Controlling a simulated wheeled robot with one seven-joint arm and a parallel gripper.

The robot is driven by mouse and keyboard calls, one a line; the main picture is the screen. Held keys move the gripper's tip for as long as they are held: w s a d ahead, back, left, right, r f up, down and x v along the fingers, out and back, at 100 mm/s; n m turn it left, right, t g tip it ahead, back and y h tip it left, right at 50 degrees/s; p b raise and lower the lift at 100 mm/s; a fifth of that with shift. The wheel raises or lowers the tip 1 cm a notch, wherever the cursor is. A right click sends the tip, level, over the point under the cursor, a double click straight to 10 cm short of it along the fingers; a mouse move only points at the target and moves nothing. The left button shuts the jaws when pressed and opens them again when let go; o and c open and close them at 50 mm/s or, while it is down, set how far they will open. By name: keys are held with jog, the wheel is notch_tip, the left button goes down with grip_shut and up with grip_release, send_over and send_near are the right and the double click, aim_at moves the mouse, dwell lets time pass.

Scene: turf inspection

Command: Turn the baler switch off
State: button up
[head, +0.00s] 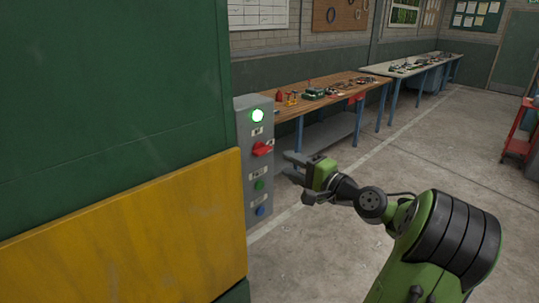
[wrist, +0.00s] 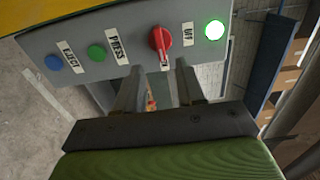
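The baler's grey control box (head: 242,190) is fixed beside the green and yellow baler body. Its red switch (head: 262,149) sits below a lit green lamp (head: 257,116); its handle points right in the head view. In the wrist view the red switch (wrist: 160,40) has its handle pointing down toward my gripper, with the OFF label (wrist: 188,31) between switch and lamp. My gripper (head: 289,166) is in front of the box, slightly below the switch. Its two fingers (wrist: 158,78) are apart and empty, with the switch beyond the gap. Contact is not visible.
A green button (wrist: 96,52) labelled PRESS and a blue button (wrist: 53,62) labelled EJECT sit on the same panel. A wooden workbench (head: 340,85) with tools stands behind. A red cart (head: 518,140) is at far right. The floor between is clear.

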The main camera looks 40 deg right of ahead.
aim_at(266, 153)
jog(key=w+p, duration=0.1)
jog(key=w, duration=0.7)
jog(key=shift+a, duration=0.1)
grip_shut()
